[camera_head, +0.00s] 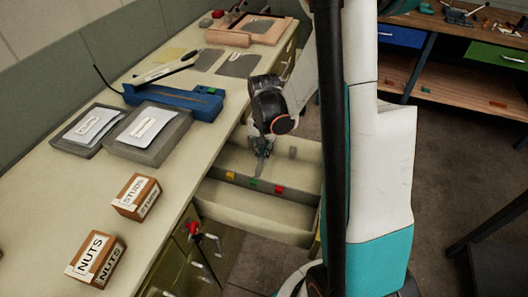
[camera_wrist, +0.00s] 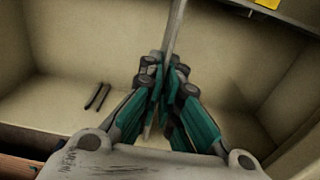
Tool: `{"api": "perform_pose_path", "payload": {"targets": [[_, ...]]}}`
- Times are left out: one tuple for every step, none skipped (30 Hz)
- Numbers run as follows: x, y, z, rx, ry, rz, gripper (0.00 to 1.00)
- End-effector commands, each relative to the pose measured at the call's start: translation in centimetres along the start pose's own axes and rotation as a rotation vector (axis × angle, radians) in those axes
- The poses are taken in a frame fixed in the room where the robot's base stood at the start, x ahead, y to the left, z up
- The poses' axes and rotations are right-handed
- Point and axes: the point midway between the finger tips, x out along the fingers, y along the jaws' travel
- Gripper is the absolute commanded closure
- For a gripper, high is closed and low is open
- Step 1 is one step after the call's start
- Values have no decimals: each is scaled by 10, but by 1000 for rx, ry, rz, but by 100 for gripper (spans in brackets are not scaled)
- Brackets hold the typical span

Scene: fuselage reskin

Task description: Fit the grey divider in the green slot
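My gripper (camera_head: 263,149) reaches down into the open drawer (camera_head: 255,212) and also fills the middle of the wrist view (camera_wrist: 167,100). Its teal fingers are shut on a thin grey plate, the grey divider (camera_wrist: 175,32), seen nearly edge-on in the wrist view. A grey lengthwise wall in the drawer bears a yellow marker (camera_head: 229,175), a green marker (camera_head: 253,183) and a red marker (camera_head: 278,189). In the head view the gripper's tip is just behind the green marker. I cannot tell whether the divider touches the slot; the slot itself is hidden.
Two small dark pins (camera_wrist: 97,96) lie on the drawer floor. The bench (camera_head: 60,200) carries a STUDS box (camera_head: 136,196), a NUTS box (camera_head: 96,260), grey trays (camera_head: 147,131) and a blue tool (camera_head: 176,99).

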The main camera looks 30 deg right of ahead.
Motion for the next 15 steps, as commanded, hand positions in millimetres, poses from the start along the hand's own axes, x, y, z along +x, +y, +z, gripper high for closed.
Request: {"api": "perform_pose_path", "payload": {"targets": [[2,0,0,0,0,0,100],[3,0,0,0,0,0,100],[4,0,0,0,0,0,100],[4,0,0,0,0,0,100],[5,0,0,0,0,0,100],[6,0,0,0,0,0,100],[6,0,0,0,0,0,100],[7,0,0,0,0,0,100],[8,0,0,0,0,0,100],[8,0,0,0,0,0,100],[9,0,0,0,0,0,100],[10,0,0,0,0,0,100],[11,0,0,0,0,0,100],[12,0,0,0,0,0,100],[12,0,0,0,0,0,100]]}}
